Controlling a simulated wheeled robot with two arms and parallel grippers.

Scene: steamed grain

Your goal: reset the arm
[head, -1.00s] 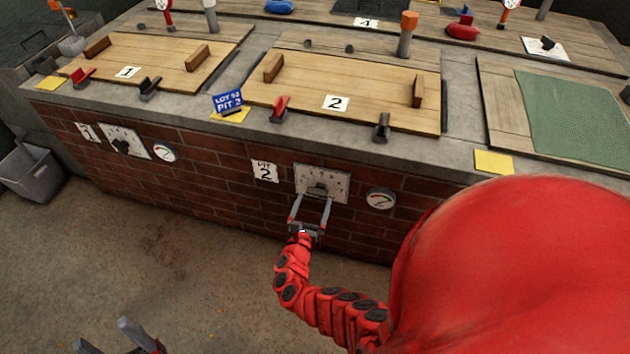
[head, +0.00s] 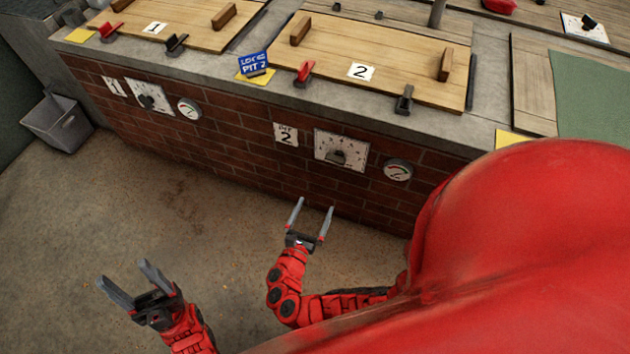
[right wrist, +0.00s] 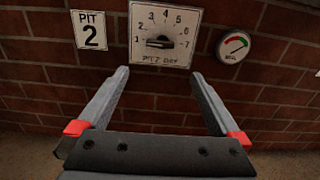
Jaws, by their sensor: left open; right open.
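My right gripper (head: 311,221) is open and empty in the head view, in front of the brick wall and below the pit 2 dial (head: 341,150). It also shows open in the right wrist view (right wrist: 165,95), with the dial (right wrist: 160,42) beyond its fingers and apart from them. The dial's dark knob points left, near the low numbers. My left gripper (head: 133,284) is open and empty at the lower left, above the floor.
The brick counter (head: 230,140) runs across the view, with wooden lids (head: 385,55) on top. A gauge (right wrist: 234,47) sits right of the dial and a PIT 2 sign (right wrist: 90,30) left of it. A grey bin (head: 58,122) stands at the left. Open floor (head: 130,210) lies in front.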

